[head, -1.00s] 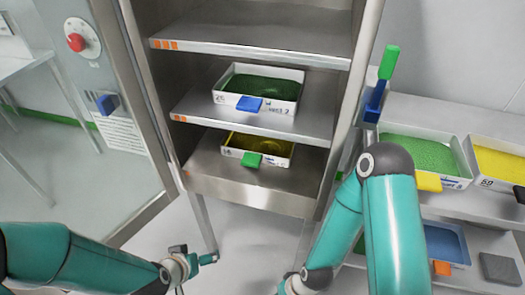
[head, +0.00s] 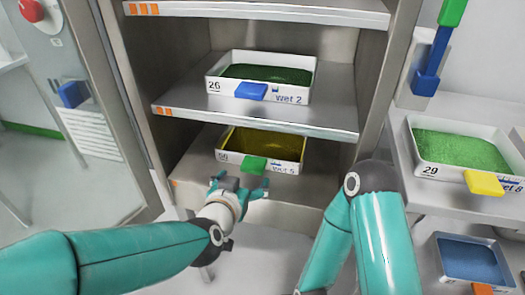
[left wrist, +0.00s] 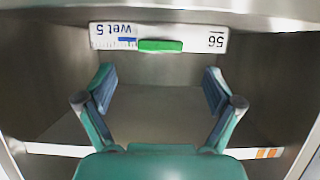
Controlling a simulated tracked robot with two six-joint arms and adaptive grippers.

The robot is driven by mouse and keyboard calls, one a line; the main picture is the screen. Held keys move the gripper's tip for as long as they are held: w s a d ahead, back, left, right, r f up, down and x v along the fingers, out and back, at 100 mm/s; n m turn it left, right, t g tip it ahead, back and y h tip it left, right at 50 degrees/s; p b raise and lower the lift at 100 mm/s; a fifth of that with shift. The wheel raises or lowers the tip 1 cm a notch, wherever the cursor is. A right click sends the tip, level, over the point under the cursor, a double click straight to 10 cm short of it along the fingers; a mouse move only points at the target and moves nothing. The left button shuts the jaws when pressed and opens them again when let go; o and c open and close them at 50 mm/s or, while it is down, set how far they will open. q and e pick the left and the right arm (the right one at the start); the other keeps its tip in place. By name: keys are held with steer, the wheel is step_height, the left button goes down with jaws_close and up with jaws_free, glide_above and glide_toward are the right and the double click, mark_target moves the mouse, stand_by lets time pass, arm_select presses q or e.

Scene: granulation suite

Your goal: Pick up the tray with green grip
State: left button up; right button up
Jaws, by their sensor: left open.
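The tray with the green grip (head: 230,154) is white, holds yellow material and is labelled "wet 5". It stands on the lowest visible shelf of the cabinet. Its green grip (head: 254,165) sticks out at the front. My left gripper (head: 240,184) is open and empty just in front of and below the grip. In the left wrist view the tray front (left wrist: 210,38) and the green grip (left wrist: 161,45) appear beyond the two spread fingers (left wrist: 160,90), apart from them. My right arm shows at the lower right, but its gripper is out of frame.
Above stands a white tray with a blue grip (head: 212,86) on the middle shelf (head: 180,100). The open cabinet door (head: 85,60) is at left. At right, a rack carries a tray of green granules (head: 430,168) and a blue one (head: 470,287).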

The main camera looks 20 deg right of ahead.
mark_target(250, 170)
arm_select(q)
steer(key=b+x, duration=0.1)
steer(key=x, duration=0.7)
steer(key=shift+w+f, duration=0.1)
steer(key=shift+c, duration=0.2)
steer(key=c, duration=1.5)
